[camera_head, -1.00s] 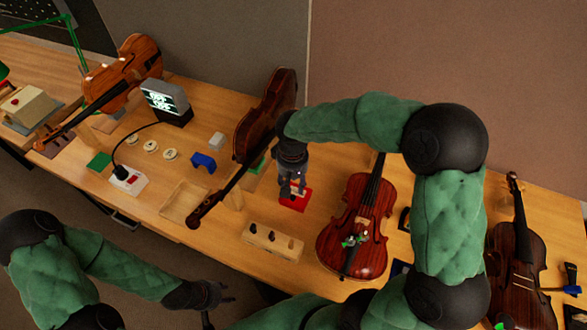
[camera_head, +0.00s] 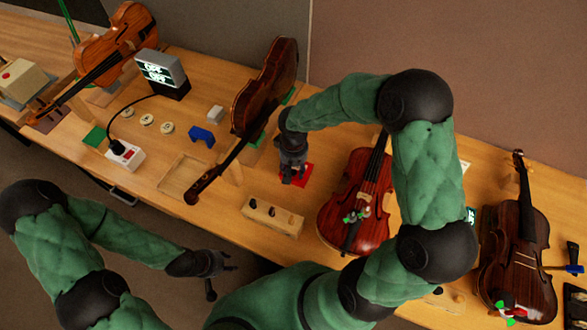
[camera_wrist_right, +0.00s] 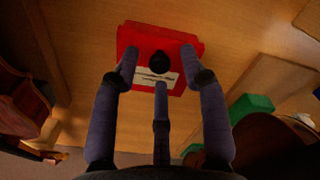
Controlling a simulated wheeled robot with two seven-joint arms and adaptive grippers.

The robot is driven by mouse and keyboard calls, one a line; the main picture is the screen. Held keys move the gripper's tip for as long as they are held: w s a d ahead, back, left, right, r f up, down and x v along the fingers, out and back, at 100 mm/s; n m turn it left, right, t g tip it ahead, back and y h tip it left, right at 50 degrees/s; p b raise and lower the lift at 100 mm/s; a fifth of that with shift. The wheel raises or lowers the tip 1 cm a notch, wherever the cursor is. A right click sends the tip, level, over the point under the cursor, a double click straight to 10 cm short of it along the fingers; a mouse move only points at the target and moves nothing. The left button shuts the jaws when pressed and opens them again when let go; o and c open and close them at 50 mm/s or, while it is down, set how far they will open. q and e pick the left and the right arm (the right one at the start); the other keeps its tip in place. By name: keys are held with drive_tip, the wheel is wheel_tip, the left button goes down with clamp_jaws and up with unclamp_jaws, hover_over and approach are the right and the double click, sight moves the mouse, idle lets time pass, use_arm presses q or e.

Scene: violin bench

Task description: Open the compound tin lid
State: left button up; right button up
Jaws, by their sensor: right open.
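The compound tin is a red box (camera_head: 299,178) on the bench between two violins, partly hidden by my right gripper (camera_head: 290,172) in the head view. In the right wrist view the red tin (camera_wrist_right: 180,45) shows a dark round knob (camera_wrist_right: 160,62) and a pale label with print too blurred to read. My right gripper (camera_wrist_right: 160,70) is open, its fingers over the tin and around the knob. I cannot tell whether they touch it. The lid appears to be on the tin. My left gripper (camera_head: 220,268) hangs empty in front of the bench, its fingers apart.
A violin (camera_head: 362,200) lies right of the tin and another violin (camera_head: 264,90) stands close on its left. A wooden block with dark pegs (camera_head: 272,216) sits in front. A blue piece (camera_head: 201,137) and a shallow wooden tray (camera_head: 182,175) are further left.

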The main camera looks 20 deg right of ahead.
drive_tip(key=shift+f, duration=0.15)
clamp_jaws()
